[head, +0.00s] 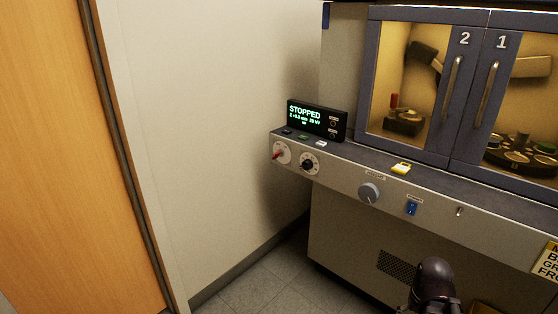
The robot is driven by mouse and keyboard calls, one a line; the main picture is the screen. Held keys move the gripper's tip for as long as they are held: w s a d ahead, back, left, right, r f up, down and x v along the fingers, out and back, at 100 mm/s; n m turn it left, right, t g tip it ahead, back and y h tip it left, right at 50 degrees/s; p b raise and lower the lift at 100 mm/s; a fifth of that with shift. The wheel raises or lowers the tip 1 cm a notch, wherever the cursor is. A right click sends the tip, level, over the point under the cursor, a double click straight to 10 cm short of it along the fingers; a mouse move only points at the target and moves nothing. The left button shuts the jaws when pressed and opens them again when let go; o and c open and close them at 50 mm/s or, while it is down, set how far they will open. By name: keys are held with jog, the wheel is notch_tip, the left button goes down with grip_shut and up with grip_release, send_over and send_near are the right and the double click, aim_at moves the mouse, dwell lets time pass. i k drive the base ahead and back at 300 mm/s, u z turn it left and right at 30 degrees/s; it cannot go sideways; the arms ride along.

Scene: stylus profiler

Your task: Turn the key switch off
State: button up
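The front panel of the machine (340,180) carries a row of controls in the head view. At its left end is a round pale switch plate with a red handle (279,154), tilted down to the left. A small metal switch or key (459,211) sits further right. Both are too small for me to tell surely which is the key switch, or its marked position. A dark rounded part of my arm shows at the bottom, below the panel and apart from it. My gripper's fingers are not visible.
Between them are a black dial (308,163), a grey knob (369,193) and a blue rocker (411,208). A display (317,119) reads STOPPED. Glass doors 2 (411,80) and 1 (518,105) are shut. Floor at left is clear.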

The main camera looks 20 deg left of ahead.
aim_at(280, 152)
jog(key=k, duration=1.35)
jog(key=u, duration=0.35)
jog(key=i, duration=1.95)
jog(key=z, duration=0.35)
